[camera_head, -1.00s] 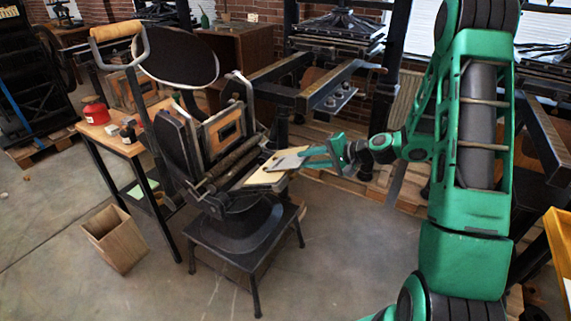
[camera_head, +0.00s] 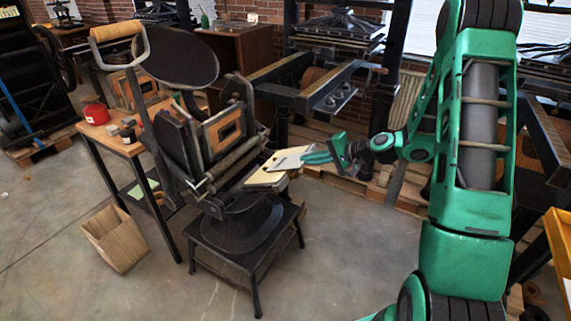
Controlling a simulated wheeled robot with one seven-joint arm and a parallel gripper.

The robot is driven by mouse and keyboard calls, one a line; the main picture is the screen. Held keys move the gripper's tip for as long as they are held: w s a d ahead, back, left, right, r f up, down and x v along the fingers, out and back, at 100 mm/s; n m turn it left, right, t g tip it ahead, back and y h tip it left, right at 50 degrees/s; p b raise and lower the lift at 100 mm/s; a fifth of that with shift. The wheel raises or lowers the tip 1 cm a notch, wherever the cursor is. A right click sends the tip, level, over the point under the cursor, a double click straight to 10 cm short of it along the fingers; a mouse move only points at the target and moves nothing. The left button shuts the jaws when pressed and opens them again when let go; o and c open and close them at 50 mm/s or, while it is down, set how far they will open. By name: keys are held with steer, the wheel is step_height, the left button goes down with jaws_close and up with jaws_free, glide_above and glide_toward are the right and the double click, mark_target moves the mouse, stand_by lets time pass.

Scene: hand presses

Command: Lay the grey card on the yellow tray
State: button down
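The grey card (camera_head: 290,158) is a thin, pale grey sheet at the front of the hand press, over its cream board (camera_head: 266,179). My gripper (camera_head: 311,157) reaches in from the right, its green fingers closed together on the card's right edge. The card is tilted. I cannot tell whether its far edge still touches the board.
The black hand press (camera_head: 190,150) stands on a black stand (camera_head: 245,235). Open floor lies between the stand and my arm.

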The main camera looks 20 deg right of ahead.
steer(key=s+d+r, duration=0.3)
steer(key=r, duration=0.2)
steer(key=shift+s+r, duration=0.2)
steer(key=shift+r, duration=0.05)
stand_by(0.7)
steer(key=shift+w, duration=0.1)
